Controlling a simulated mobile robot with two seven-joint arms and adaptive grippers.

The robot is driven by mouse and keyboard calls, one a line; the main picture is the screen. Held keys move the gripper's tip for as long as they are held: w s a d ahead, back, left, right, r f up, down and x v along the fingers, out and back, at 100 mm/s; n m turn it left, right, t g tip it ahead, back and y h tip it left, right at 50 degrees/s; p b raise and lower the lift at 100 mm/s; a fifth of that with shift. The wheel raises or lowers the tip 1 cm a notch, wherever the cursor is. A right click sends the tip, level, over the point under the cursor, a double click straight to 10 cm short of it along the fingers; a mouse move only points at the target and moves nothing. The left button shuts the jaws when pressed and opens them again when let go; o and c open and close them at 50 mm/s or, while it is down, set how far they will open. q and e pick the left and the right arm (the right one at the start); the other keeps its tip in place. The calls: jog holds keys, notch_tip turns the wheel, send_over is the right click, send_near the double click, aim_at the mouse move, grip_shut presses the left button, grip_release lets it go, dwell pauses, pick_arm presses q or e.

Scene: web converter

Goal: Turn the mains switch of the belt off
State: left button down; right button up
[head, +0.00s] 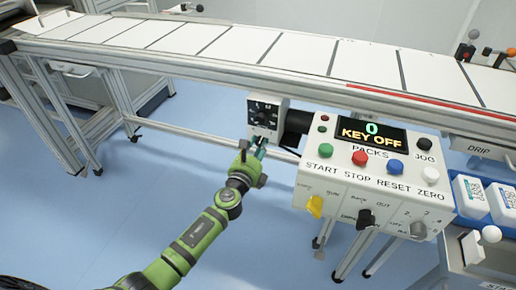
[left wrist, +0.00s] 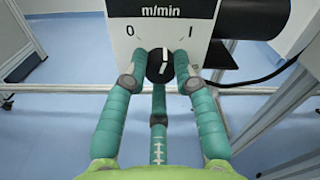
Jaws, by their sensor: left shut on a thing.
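The belt's control box (head: 267,117) hangs under the conveyor's front rail, left of the large panel. In the left wrist view its pale face (left wrist: 190,25) reads "m/min", with 0 on the left and I on the right. Below sits a round black switch knob (left wrist: 160,66) with a white mark. The mark stands nearly upright, between 0 and I. My left gripper (head: 259,147) reaches the lower part of the box. In the left wrist view its teal fingers (left wrist: 160,78) are shut on the knob from both sides and partly hide it. My right gripper is out of view.
The panel (head: 370,175) beside the box shows "0" and "KEY OFF", with coloured buttons and a yellow key-like knob (head: 315,206). A black cylinder (left wrist: 250,18) and cable lie right of the box. White bottles (head: 470,197) stand in a blue crate at right. The floor at left is clear.

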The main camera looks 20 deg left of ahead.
pick_arm(q)
jog(key=n, duration=0.2)
jog(key=n+b, duration=0.1)
jog(key=n, duration=0.3)
jog(key=shift+w+a+r+n, duration=0.1)
jog(key=shift+a+r+n, duration=0.05)
jog(key=shift+r+n, duration=0.15)
jog(key=n, duration=0.4)
jog(key=shift+n, duration=0.7)
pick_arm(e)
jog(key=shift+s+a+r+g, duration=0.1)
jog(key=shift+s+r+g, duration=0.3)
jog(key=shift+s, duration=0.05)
pick_arm(q)
jog(key=c, duration=1)
grip_release()
jog(key=shift+a, duration=0.1)
jog(key=shift+f, duration=0.2)
jog(key=shift+b, duration=0.3)
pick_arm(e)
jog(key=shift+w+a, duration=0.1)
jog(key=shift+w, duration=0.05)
